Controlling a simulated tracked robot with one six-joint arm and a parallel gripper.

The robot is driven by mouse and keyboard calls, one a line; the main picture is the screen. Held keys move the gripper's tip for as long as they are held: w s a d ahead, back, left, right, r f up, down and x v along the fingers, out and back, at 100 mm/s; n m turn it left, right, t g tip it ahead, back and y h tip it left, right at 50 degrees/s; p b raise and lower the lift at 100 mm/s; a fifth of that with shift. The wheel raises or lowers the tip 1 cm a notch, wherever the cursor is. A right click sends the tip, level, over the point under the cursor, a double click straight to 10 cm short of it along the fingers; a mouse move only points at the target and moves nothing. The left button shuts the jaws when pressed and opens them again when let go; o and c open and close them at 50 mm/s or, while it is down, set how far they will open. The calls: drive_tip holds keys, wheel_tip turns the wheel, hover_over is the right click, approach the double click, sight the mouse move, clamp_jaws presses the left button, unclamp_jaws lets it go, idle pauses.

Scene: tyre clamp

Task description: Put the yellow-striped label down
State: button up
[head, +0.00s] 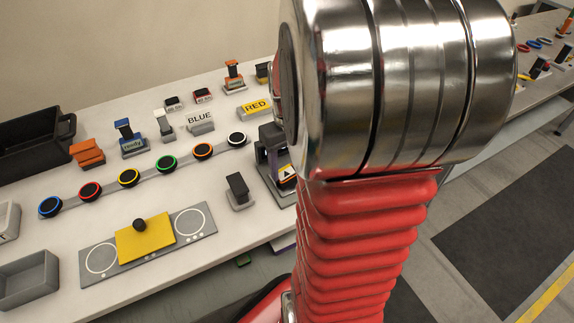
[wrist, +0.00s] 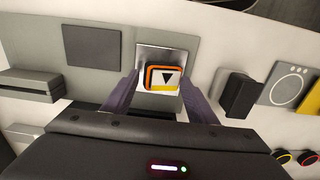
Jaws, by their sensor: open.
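The yellow-striped label (wrist: 163,79) has a white face with a black triangle, a yellow stripe and an orange edge. In the wrist view it lies over a shiny grey plate (wrist: 160,54). My gripper (wrist: 159,92) is open, with one finger on each side of the label. Gaps show between the fingers and the label. In the head view the label (head: 286,172) appears low between the dark fingers of my gripper (head: 272,150), at the table's near edge. My arm hides part of that area.
A small dark block on a grey stand (head: 239,188) is close to my gripper. A row of coloured-ring buttons (head: 129,177) and a grey panel with a yellow plate (head: 146,239) lie left.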

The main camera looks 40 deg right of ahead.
drive_tip(key=shift+r, duration=0.1)
wheel_tip(320, 180, up, 12)
idle(0.5)
drive_tip(key=shift+a, duration=0.1)
idle(0.4)
drive_tip(key=s+a+n+t, duration=0.1)
drive_tip(key=s+a+t, duration=0.1)
drive_tip(key=a, duration=0.9)
drive_tip(key=s+a+r+n+t, duration=0.1)
drive_tip(key=s+a+n+t, duration=0.1)
drive_tip(key=a, duration=1)
drive_tip(key=shift+a+t, duration=0.15)
drive_tip(key=shift+t, duration=0.65)
drive_tip(key=shift+c, duration=0.7)
